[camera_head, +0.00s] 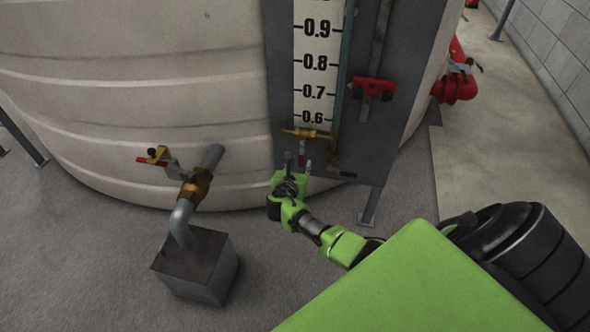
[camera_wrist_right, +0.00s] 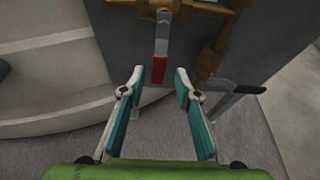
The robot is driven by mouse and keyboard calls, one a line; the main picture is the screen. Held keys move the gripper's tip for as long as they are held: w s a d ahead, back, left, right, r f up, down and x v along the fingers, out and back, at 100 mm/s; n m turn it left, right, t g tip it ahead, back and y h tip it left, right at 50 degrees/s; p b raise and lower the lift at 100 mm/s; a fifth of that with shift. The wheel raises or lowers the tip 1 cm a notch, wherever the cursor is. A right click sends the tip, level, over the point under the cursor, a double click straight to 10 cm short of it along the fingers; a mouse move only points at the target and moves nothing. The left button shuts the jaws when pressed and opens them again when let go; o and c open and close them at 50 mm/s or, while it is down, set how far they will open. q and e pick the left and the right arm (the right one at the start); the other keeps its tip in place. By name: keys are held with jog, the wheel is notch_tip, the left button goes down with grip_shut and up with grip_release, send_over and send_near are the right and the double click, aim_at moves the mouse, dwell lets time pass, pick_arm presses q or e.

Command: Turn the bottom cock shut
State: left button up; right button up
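The bottom cock (camera_head: 308,133) is a brass fitting below the level scale, on the dark panel of the tank. Its lever has a red grip (camera_head: 301,159) and hangs straight down. In the right wrist view the red grip (camera_wrist_right: 159,70) points down toward the space between my fingertips. My right gripper (camera_head: 298,164) is open, with one finger on either side of the lever's lower end; it also shows in the wrist view (camera_wrist_right: 159,76). Both fingers look apart from the lever. My left gripper is in neither view.
A black-handled lever (camera_head: 341,173) sits close right of my right gripper, below a brass pipe. A brass valve (camera_head: 195,186) with a red-and-yellow handle stands left, above a grey block (camera_head: 197,265). A red slider (camera_head: 372,88) and red pipework (camera_head: 456,85) are at the right.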

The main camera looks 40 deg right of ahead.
jog(key=v, duration=0.8)
jog(key=shift+r, duration=0.1)
